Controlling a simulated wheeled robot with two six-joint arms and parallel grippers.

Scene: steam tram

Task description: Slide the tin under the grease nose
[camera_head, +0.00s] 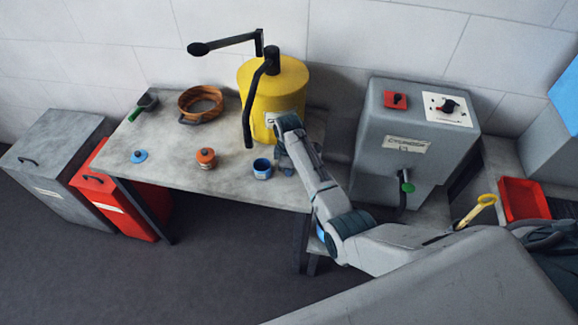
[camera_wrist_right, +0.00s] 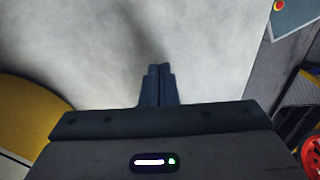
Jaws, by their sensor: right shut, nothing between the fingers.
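A small blue tin (camera_head: 262,169) stands upright on the grey bench near its front edge, its top dark and apparently open. The grease nose (camera_head: 248,140) is the lower end of the black spout on the yellow grease drum (camera_head: 262,98). It hangs to the left of the tin and behind it, and the tin is not under it. My right gripper (camera_head: 284,168) is shut and empty, pointing down just right of the tin; I cannot tell whether they touch. In the right wrist view its fingers (camera_wrist_right: 159,84) are together over bare bench. My left gripper is not in view.
An orange tin (camera_head: 206,158) and a blue lid (camera_head: 139,156) lie left of the tin. A grey machine (camera_head: 412,140) stands right of my arm. The bench between tins and ring is clear.

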